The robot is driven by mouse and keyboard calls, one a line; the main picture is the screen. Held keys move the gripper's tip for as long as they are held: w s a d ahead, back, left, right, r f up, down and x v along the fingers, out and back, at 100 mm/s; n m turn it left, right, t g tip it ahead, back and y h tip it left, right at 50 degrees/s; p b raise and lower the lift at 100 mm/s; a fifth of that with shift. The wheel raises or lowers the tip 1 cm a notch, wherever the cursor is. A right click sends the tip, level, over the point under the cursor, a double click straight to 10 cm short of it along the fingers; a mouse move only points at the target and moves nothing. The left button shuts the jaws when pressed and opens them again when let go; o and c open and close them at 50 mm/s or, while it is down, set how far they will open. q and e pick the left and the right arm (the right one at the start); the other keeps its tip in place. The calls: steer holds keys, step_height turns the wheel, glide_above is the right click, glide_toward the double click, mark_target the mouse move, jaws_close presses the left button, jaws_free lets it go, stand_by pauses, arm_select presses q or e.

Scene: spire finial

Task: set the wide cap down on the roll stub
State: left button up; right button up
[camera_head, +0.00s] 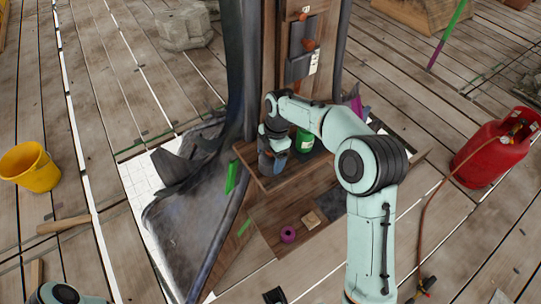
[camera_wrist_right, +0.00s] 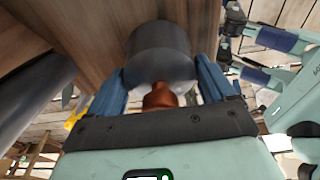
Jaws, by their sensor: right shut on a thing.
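My right gripper (camera_head: 272,142) points down at the wooden shelf of the spire. In the right wrist view its blue fingers (camera_wrist_right: 160,92) are shut on a grey, round piece (camera_wrist_right: 160,50) with a paler near end, which I take for the wide cap. A copper-coloured knob (camera_wrist_right: 160,96) shows at its near end, between the fingers. In the head view the grey piece (camera_head: 264,160) is partly covered by the fingers. Whether it touches the shelf is hidden. I cannot make out the roll stub for certain. My left gripper cannot be read clearly; blue-and-dark parts show in the wrist view.
A green can (camera_head: 304,141) stands close right of the gripper on the shelf (camera_head: 272,183). The spire post (camera_head: 291,75) rises behind. A purple ring (camera_head: 288,235) lies on the lower board. A yellow bucket (camera_head: 30,167) and red gas bottle (camera_head: 492,148) stand farther out.

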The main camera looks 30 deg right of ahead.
steer(key=shift+f, duration=0.15)
steer(key=o, duration=1.3)
steer(key=shift+c, duration=0.2)
step_height(320, 180, up, 12)
steer(key=d+p, duration=0.1)
steer(key=p, duration=0.1)
steer(key=shift+d, duration=0.4)
